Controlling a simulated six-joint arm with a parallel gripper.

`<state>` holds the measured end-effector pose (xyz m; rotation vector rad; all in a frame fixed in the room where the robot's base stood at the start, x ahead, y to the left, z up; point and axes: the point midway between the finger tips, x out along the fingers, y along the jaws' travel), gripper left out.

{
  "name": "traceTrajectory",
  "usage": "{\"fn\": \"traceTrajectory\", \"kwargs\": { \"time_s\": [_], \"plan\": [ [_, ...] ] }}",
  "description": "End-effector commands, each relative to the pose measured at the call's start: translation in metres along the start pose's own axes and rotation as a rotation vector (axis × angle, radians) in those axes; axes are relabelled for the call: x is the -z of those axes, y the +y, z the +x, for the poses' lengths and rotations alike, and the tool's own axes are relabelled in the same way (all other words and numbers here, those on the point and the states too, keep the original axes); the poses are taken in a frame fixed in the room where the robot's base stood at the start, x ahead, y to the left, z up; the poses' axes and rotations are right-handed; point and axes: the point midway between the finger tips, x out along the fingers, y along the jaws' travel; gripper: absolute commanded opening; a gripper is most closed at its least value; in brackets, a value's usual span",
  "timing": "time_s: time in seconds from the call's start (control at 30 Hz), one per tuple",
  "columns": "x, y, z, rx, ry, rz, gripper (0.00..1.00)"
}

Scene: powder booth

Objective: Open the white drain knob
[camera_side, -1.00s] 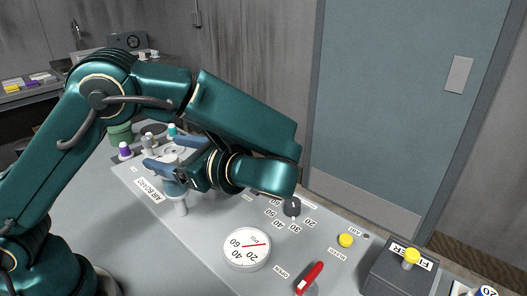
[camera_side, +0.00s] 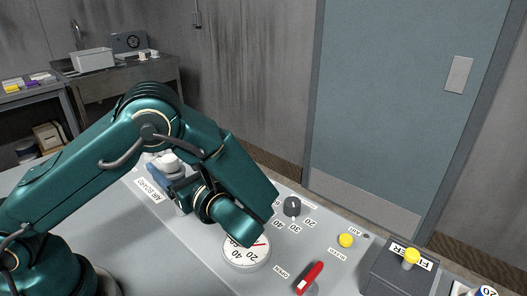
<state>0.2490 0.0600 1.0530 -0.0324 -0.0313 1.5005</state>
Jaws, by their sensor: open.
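A white round knob-like part (camera_side: 168,161) shows at the far left of the grey panel, partly hidden by my gripper. I cannot read a drain label on it. The jaws are open. Whether the fingers are around the white part or only in front of it, and whether they touch it, I cannot tell.
A round gauge (camera_side: 246,255) sits partly under my forearm. To the right are a black dial (camera_side: 292,207), a yellow button (camera_side: 346,241), a red lever (camera_side: 310,278) and a filter box (camera_side: 385,272) with a yellow knob (camera_side: 411,257). A sink bench (camera_side: 125,90) stands behind.

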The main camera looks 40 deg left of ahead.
Motion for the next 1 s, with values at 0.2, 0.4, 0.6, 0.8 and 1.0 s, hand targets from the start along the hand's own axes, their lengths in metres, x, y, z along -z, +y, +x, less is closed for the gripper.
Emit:
{"fn": "traceTrajectory", "kwargs": {
  "time_s": [0.2, 0.4, 0.6, 0.8, 1.0],
  "plan": [
    [0.0, 0.0, 0.029, -0.002, 0.0, 0.0, 0.71],
    [0.0, 0.0, 0.036, 0.001, 0.002, -0.001, 0.71],
    [0.0, 0.0, 0.036, 0.001, 0.002, -0.001, 0.71],
    [0.0, 0.0, 0.036, 0.001, 0.002, -0.001, 0.02],
    [0.0, 0.0, 0.036, 0.006, 0.001, -0.001, 0.0]
  ]
}}
